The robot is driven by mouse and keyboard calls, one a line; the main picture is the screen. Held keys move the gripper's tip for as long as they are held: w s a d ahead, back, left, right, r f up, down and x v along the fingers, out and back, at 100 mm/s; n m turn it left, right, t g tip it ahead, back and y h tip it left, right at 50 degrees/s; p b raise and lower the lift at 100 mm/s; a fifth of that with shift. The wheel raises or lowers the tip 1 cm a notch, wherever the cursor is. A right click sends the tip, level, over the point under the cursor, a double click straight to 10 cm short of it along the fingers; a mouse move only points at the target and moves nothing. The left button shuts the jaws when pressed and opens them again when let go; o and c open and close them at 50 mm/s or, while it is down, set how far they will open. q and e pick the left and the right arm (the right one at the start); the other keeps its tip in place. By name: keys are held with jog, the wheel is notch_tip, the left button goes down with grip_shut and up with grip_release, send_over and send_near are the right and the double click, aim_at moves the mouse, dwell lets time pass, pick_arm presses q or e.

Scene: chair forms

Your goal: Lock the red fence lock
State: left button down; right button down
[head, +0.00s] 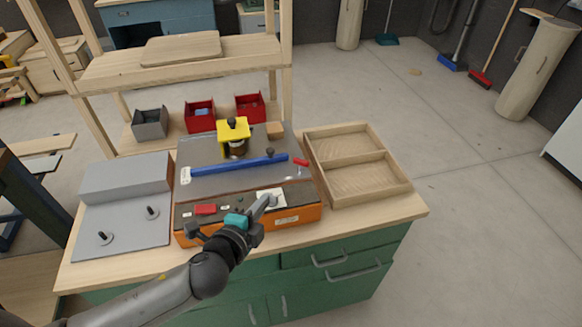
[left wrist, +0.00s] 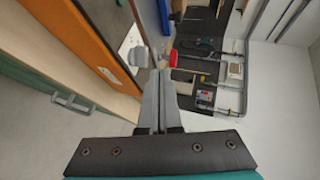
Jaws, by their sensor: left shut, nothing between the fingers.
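A small red lever (head: 300,162), which looks like the fence lock, sits at the right end of the blue fence bar (head: 240,166) on the grey machine top. A red piece, likely the same lever, shows just beyond my fingertips in the left wrist view (left wrist: 173,58). My left gripper (head: 270,199) is over the white plate (head: 275,194) near the machine's front right. Its fingers are shut with nothing between them. In the left wrist view the fingertips are beside a grey knob (left wrist: 138,56); I cannot tell if they touch. My right gripper is not in view.
The orange-fronted machine (head: 298,217) stands on a wooden-topped green bench. A yellow guard (head: 233,130) rises behind the fence bar. A divided wooden tray (head: 390,192) is to the right and a grey block (head: 125,176) to the left. Small bins (head: 200,116) stand behind.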

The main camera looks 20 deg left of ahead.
pick_arm(q)
jog(key=shift+w+d+r+m+t+h, duration=0.2)
jog(key=shift+r+m+h, duration=0.1)
jog(key=shift+m, duration=0.25)
jog(key=shift+w+d+r+m+t+h, duration=0.1)
jog(key=shift+d+r+m+h, duration=0.15)
jog(key=shift+m, duration=0.3)
jog(key=shift+a+f, duration=0.1)
jog(key=b, duration=0.1)
send_near(296, 163)
jog(key=x, duration=0.4)
jog(key=shift+w+f, duration=0.25)
jog(key=shift+w, duration=0.9)
